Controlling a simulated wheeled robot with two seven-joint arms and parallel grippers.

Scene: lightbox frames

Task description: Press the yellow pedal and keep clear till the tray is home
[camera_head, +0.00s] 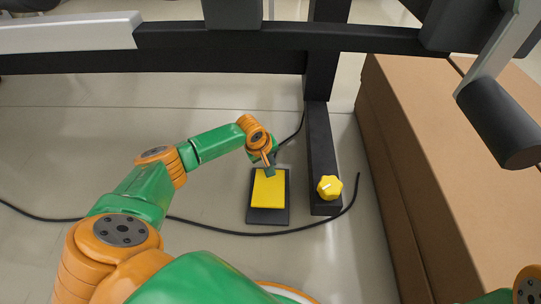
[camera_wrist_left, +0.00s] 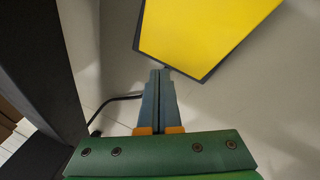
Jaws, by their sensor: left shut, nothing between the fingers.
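The yellow pedal (camera_head: 268,192) is a flat plate on a dark base (camera_head: 268,216) on the floor, near the middle of the head view. My left gripper (camera_head: 269,172) is at the pedal's far end in that view, shut and empty, with its fingers pointing down. In the left wrist view the shut fingertips (camera_wrist_left: 160,73) show just short of the pedal (camera_wrist_left: 205,30), which fills the upper right. I cannot tell whether the fingertips touch it. I cannot make out a tray in either view. My right gripper is outside the views.
A black frame post with a foot (camera_head: 322,150) stands right of the pedal, carrying a yellow star knob (camera_head: 329,187). A black cable (camera_head: 240,234) runs on the floor around the pedal. A large cardboard box (camera_head: 450,160) stands at the right. Bare floor lies left of the pedal.

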